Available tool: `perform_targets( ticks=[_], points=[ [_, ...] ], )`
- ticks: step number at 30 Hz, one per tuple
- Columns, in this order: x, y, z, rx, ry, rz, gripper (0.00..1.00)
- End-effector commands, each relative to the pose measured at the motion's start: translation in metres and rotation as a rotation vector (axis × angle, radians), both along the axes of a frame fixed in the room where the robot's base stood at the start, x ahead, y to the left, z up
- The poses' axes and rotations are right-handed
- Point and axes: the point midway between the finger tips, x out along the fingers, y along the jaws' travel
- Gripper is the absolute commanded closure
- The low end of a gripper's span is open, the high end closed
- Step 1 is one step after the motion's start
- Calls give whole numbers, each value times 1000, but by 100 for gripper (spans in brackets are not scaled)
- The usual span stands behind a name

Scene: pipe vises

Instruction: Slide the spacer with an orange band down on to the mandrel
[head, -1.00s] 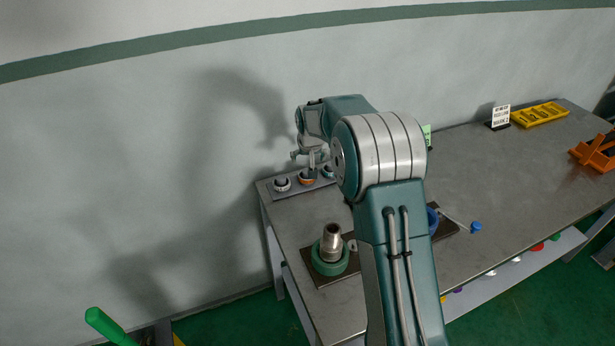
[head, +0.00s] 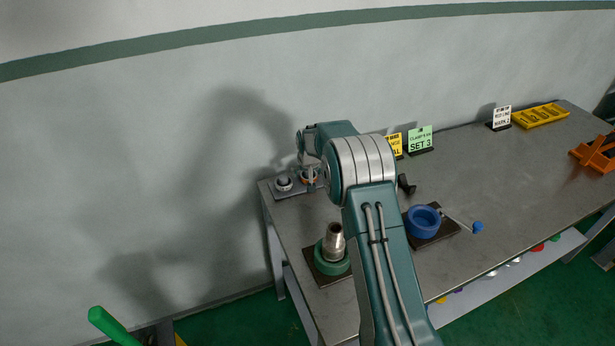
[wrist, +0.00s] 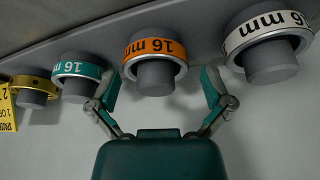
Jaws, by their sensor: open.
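The spacer with an orange band (wrist: 155,50) sits over a grey post on the rack, marked 16 mm in the wrist view. A metal mandrel (head: 334,240) stands upright in a green round vise (head: 332,264) at the front left of the table.
On the rack (wrist: 110,45), a teal-banded spacer (wrist: 81,72) and a white-banded spacer (wrist: 267,38) flank the orange one; a yellow ring (wrist: 35,85) sits further left. A blue vise (head: 423,220) stands right of my arm.

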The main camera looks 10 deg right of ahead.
Motion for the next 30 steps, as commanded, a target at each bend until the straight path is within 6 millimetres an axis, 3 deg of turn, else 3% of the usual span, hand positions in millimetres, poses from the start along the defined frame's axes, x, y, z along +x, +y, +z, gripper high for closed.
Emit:
perform_targets(
  ticks=[2,6,20,27,30],
  points=[
    [0,-1,0,0,0,-1,5],
    [0,-1,0,0,1,-1,64],
    [0,0,3,0,3,0,65],
    [0,0,34,0,-2,-1,65],
    [-11,-6,47,1,-1,-2,65]
  ],
)
